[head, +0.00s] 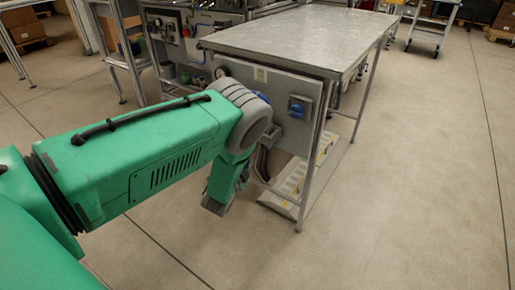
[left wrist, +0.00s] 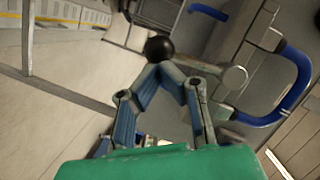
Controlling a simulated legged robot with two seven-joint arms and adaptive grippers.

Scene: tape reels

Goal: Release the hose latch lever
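My left arm comes in from the left in the head view and bends down in front of the workbench. A grey round-ended metal part (left wrist: 235,77) lies to the right of the fingers. My right gripper is not in view.
A metal-topped workbench (head: 300,38) stands ahead, with a grey side panel bearing a blue switch (head: 297,107). Thick blue curved handles or hoses (left wrist: 297,85) are close on the right in the wrist view. Open floor (head: 420,170) lies to the right.

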